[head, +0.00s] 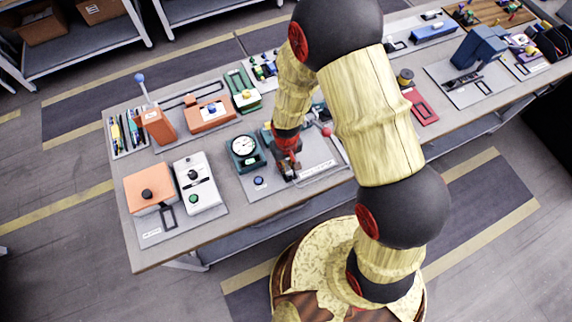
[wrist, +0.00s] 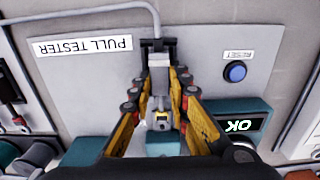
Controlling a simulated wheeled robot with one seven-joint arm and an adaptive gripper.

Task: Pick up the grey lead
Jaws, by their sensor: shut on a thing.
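My gripper (head: 287,168) is low over the pull tester panel (head: 318,155) in the head view, largely hidden by my own arm. In the wrist view its yellow fingers (wrist: 160,82) are closed in around a small grey piece (wrist: 160,88). I take this piece to be part of the grey lead, but the fingers hide much of it. A grey cable-like line (wrist: 110,5) curves along the panel to a black block (wrist: 158,48) just beyond the fingertips.
A blue RESET button (wrist: 235,73) is right of the fingers in the wrist view, above a teal box with an OK display (wrist: 240,124). The teal dial gauge (head: 244,149) stands close left of my gripper. Other stations, such as the orange box (head: 150,188), fill the bench.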

